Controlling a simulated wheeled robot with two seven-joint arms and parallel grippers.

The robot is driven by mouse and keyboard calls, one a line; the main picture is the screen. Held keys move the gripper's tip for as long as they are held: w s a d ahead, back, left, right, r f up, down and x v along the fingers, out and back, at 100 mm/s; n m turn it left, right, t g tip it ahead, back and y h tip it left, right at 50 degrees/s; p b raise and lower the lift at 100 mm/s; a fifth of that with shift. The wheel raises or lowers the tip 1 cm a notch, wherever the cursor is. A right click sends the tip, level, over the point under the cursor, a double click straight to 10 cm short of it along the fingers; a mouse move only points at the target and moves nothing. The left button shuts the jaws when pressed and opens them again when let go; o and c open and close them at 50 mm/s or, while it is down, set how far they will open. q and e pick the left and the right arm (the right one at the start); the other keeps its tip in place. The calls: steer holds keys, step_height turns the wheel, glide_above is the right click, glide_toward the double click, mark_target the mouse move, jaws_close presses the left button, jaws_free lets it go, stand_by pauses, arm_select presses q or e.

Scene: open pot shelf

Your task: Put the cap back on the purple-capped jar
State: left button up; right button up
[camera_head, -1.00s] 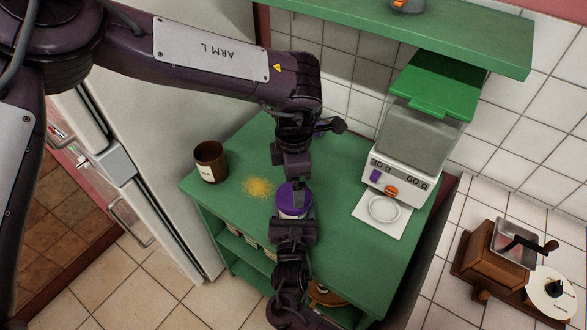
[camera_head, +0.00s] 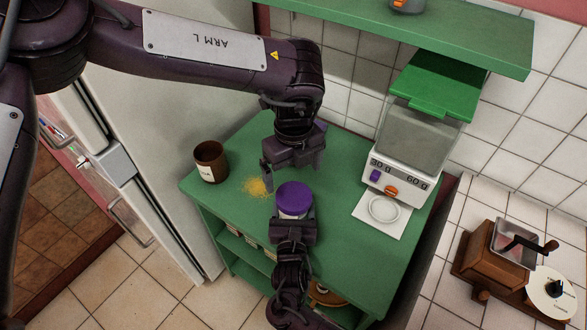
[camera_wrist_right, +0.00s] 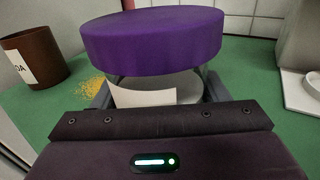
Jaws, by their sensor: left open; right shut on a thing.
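The jar (camera_head: 291,214) has a pale body with a white label and stands at the near side of the green counter. Its purple cap (camera_head: 294,196) covers the mouth and looks about level; how tightly it sits cannot be told. In the right wrist view the cap (camera_wrist_right: 152,40) is above the jar's pale body (camera_wrist_right: 150,92). My right gripper (camera_head: 293,217) is shut around the jar's body, one finger each side. My left gripper (camera_head: 292,170) is open and empty, just behind and above the cap, apart from it.
A green shelf (camera_head: 450,38) hangs above. A wooden grinder (camera_head: 493,256) is at far right.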

mark_target(293, 195)
arm_select(q)
steer(key=shift+n, duration=0.3)
steer(key=shift+f, duration=4)
steer(key=c, duration=1)
steer(key=m, duration=0.5)
steer(key=o, duration=1.1)
